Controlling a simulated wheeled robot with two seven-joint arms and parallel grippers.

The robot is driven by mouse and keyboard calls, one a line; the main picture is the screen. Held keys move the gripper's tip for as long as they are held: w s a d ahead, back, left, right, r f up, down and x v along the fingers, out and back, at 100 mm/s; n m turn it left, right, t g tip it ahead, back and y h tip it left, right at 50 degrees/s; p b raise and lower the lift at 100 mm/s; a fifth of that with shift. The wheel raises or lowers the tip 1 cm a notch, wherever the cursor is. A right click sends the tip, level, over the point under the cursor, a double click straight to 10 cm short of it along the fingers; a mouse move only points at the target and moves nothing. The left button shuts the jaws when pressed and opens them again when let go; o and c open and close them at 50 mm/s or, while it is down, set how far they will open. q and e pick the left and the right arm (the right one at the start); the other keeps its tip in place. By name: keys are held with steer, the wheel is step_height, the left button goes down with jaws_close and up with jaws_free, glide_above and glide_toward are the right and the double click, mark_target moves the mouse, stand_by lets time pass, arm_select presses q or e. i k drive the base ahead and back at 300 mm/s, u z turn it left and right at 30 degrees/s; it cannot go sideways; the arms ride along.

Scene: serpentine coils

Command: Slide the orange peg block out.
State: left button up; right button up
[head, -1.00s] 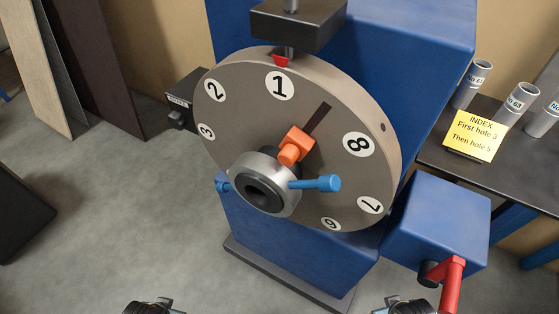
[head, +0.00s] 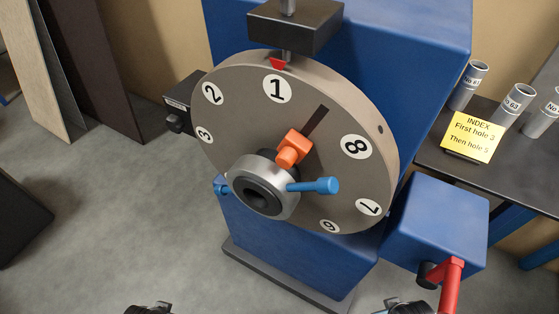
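The orange peg block (head: 294,147) sits on the face of the round grey-brown dial (head: 240,120), at the inner end of a dark radial slot (head: 316,121). It is just above the silver hub ring (head: 264,185), and the slot runs up and right from it. My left gripper (head: 149,308) and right gripper (head: 409,306) show only as dark tops at the bottom edge, well below the dial and apart from the block. Their fingers are out of frame or too cut off to tell open from shut.
A dark table (head: 436,150) holds grey tubes (head: 515,100) and a yellow sign (head: 472,136). Open floor (head: 120,230) lies at the left.

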mark_target(295, 146)
steer(key=z, duration=2)
steer(key=k, duration=1.05)
steer(key=u, duration=2.05)
